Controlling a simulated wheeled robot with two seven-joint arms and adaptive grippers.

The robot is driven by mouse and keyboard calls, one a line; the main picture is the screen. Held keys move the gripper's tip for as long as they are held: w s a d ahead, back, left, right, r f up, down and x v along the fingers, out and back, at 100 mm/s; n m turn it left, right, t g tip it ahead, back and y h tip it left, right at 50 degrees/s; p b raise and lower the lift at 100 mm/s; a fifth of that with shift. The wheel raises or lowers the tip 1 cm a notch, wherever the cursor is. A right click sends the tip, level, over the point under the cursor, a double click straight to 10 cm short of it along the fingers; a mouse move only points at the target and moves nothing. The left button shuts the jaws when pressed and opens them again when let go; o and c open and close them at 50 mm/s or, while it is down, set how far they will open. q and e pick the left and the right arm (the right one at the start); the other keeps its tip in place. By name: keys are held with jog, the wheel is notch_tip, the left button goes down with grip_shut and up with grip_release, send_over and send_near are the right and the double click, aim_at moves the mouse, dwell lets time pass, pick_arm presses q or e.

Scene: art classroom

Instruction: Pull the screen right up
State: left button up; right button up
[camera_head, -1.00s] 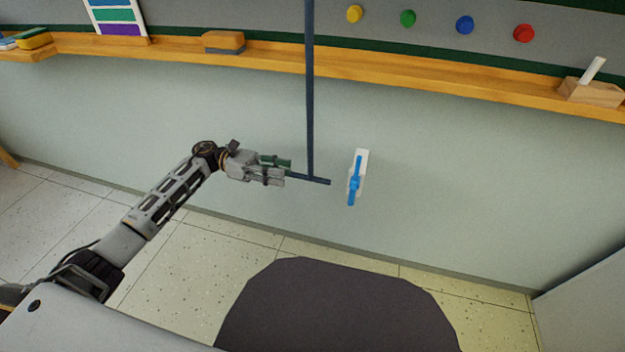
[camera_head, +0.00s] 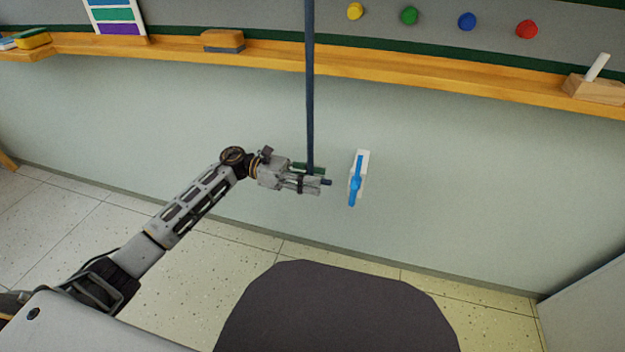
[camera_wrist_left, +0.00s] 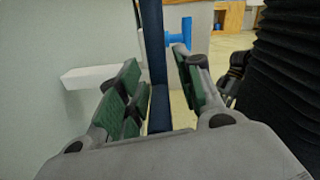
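My right gripper is in neither view.
A white wall plate with a blue lever (camera_head: 356,180) is just right of the crossbar. A wooden ledge (camera_head: 400,75) runs above, holding an eraser (camera_head: 222,40) and a chalk block (camera_head: 594,88). The wall below the ledge is otherwise clear.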

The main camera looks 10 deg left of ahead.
pick_arm(q)
grip_shut()
jog(key=shift+r, duration=0.1)
dwell(0.3)
